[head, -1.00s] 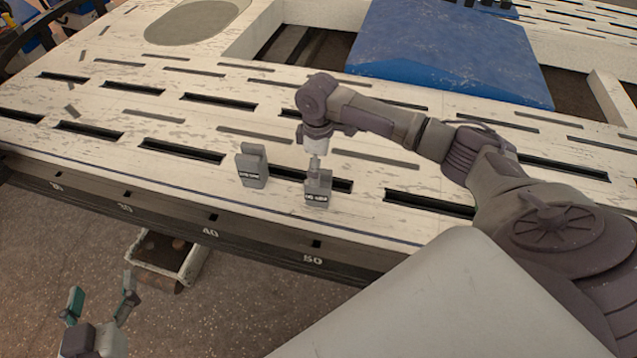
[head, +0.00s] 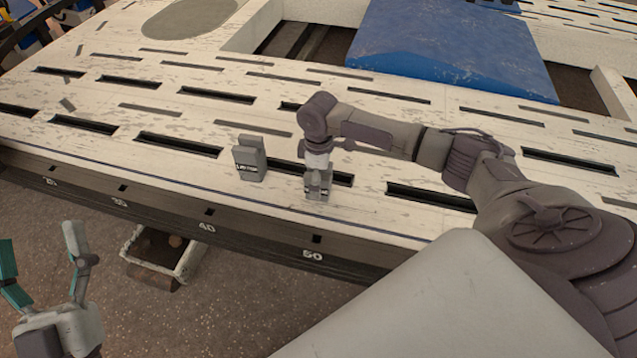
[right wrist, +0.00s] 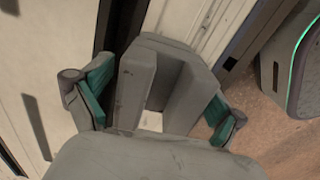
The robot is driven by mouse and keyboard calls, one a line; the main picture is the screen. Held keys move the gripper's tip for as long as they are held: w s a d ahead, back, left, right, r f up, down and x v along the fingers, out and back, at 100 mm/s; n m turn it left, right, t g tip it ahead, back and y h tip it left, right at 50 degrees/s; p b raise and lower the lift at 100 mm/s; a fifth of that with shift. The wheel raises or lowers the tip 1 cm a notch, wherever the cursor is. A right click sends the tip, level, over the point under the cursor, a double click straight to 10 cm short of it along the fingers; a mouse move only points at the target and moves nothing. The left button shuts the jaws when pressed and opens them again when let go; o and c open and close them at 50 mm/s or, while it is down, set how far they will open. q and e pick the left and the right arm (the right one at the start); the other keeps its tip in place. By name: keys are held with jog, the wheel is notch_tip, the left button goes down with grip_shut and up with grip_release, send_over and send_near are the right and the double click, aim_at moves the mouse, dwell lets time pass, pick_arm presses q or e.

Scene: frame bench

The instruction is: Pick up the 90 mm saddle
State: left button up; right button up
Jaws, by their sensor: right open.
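Two grey saddles stand upright on the slotted bench. One saddle (head: 317,192) is under my right gripper (head: 318,177); its small label seems to read 90 mm, but it is hard to make out. In the right wrist view this saddle (right wrist: 135,88) shows two upright cheeks with a gap between them. My right gripper (right wrist: 158,106) is open there, with a teal-padded finger on each side of the saddle. The other saddle (head: 250,160) stands free just to the left, its label unreadable. My left gripper (head: 42,262) is open and empty, off the bench's front edge.
The white bench (head: 100,145) has rows of dark slots and numbers along its front edge. A blue block (head: 455,45) lies at the back. An open tray (head: 160,255) sits below the front edge. The bench left of the free saddle is clear.

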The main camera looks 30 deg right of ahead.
jog(key=c, duration=1.5)
jog(key=shift+c, duration=0.9)
jog(key=shift+r, duration=0.1)
